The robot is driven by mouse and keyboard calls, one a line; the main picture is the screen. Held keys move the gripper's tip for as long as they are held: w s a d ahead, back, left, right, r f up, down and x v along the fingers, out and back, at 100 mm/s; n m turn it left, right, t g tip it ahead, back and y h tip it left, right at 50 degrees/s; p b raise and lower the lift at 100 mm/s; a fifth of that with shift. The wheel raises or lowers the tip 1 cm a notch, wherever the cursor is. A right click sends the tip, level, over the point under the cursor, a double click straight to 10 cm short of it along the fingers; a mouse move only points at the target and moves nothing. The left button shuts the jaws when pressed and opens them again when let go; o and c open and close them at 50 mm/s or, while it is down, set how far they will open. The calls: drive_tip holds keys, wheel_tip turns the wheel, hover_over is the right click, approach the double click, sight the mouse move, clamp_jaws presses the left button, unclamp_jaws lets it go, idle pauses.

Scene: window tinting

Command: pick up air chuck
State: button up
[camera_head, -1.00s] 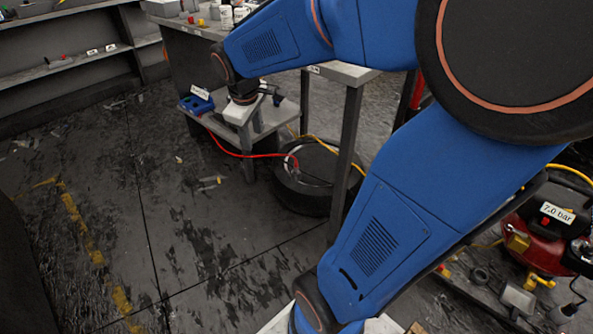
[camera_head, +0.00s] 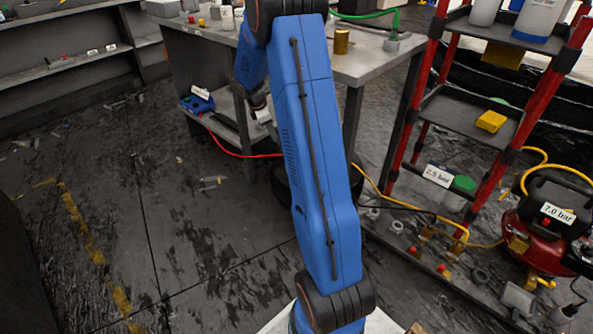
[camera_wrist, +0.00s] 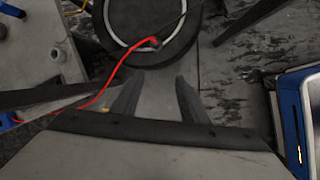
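In the wrist view a red hose (camera_wrist: 108,80) runs from the left up to a small dark end piece (camera_wrist: 154,42) with a reddish tip, likely the air chuck, lying over a black tyre (camera_wrist: 190,45) with a grey centre. My gripper (camera_wrist: 160,78) is open and empty, with its fingers pointing toward the tyre and the hose end apart from them, just past the fingertips. In the head view the red hose (camera_head: 232,152) leaves the bench's lower shelf and passes behind my arm. My arm hides most of the tyre, the hose end and part of my gripper there.
A workbench (camera_head: 385,65) stands behind my arm, with a blue device (camera_head: 198,103) on its lower shelf. A red-framed rack (camera_head: 420,110) and a red compressor (camera_head: 525,235) labelled 7.0 bar stand at right. Floor at left is mostly open.

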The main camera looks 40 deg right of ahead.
drive_tip(key=shift+w+d+f+n+g, duration=0.2)
drive_tip(key=shift+d+f+n, duration=0.3)
drive_tip(key=shift+d+f, duration=3.2)
drive_tip(key=shift+w+d+f+n+g, duration=0.3)
drive_tip(key=shift+d+f, duration=1.05)
drive_tip(key=shift+f, duration=4.7)
drive_tip(key=shift+w+d+f+n, duration=0.3)
drive_tip(key=shift+d+f+n, duration=0.4)
drive_tip(key=shift+d+f, duration=3)
drive_tip(key=shift+a+f, duration=1.1)
drive_tip(key=shift+a, duration=0.05)
clamp_jaws()
